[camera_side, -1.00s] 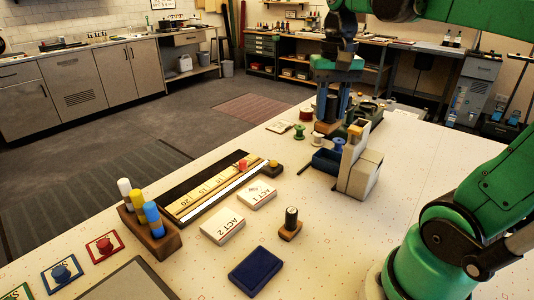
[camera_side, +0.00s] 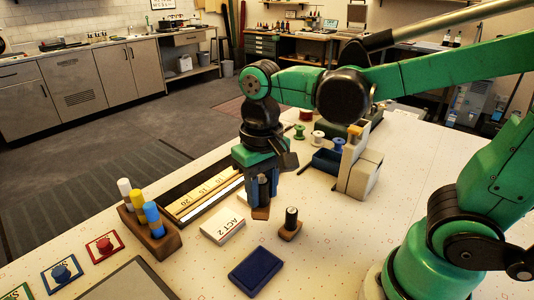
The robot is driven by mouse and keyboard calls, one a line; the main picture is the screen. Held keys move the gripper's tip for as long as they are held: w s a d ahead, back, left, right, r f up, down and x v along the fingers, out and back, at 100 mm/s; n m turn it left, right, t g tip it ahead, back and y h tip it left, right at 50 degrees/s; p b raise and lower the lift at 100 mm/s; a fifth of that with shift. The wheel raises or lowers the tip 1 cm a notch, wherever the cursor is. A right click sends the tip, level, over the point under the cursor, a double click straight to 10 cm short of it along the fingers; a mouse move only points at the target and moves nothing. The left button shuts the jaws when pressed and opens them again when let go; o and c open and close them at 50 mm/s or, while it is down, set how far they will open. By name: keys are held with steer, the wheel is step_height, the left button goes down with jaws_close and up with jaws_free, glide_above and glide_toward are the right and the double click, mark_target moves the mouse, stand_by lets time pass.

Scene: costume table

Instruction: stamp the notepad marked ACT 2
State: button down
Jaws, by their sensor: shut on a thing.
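My gripper (camera_side: 262,195) is shut on a stamp with a wooden base (camera_side: 261,213), held upright; its handle is mostly hidden between the fingers. The notepad marked ACT 2 (camera_side: 223,226) lies flat on the table, just left of and nearer than the held stamp. The notepad marked ACT 1 is hidden behind my gripper. A second wooden-based stamp with a dark handle (camera_side: 290,224) stands to the right of the held one. A dark blue pad (camera_side: 255,270) lies in front of them. I cannot tell how high the held stamp is above the table.
A wooden block with white, yellow and blue sticks (camera_side: 154,238) stands to the left. A ruler tray (camera_side: 190,192) lies behind ACT 2. Red and blue knobs on square cards (camera_side: 104,247) are at the left front. A grey dispenser (camera_side: 358,175) and spools are at the back right.

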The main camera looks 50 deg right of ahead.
steer(key=shift+n, duration=0.9)
steer(key=shift+s+a+f, duration=0.3)
steer(key=shift+a+f, duration=0.35)
steer(key=shift+f, duration=0.75)
steer(key=shift+s+a+f, duration=0.35)
steer(key=shift+a+f, duration=0.35)
steer(key=shift+f, duration=0.65)
steer(key=shift+s+a+f, duration=0.3)
steer(key=shift+a+f, duration=0.35)
steer(key=shift+f, duration=0.75)
steer(key=shift+f, duration=0.55)
step_height(320, 180, up, 7)
